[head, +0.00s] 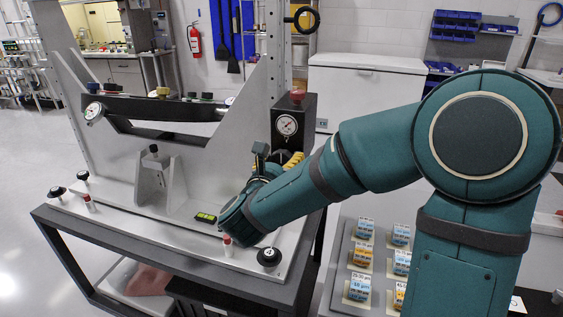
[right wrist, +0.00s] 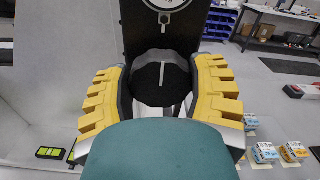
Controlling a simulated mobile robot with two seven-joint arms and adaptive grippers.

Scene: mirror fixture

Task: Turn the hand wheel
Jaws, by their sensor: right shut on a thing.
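The hand wheel (right wrist: 160,88) is a round black knob with a white line on its face, seen in the right wrist view. The line stands about upright. The wheel sits on the front of a black box (right wrist: 190,28), below a white dial. My right gripper (right wrist: 161,78) is shut on the wheel, with one yellow ribbed finger on each side of it. In the head view the yellow fingers of my right gripper (head: 293,160) show at the box (head: 305,108), and my arm and hand hide the wheel. My left gripper is not in view.
A gauge (head: 287,125) is on the box and a red knob (head: 297,95) on top. A grey fixture plate (head: 120,215) carries a bracket (head: 160,183) and small knobs. Labelled blocks (head: 360,257) stand on a board at the right. Open floor lies left.

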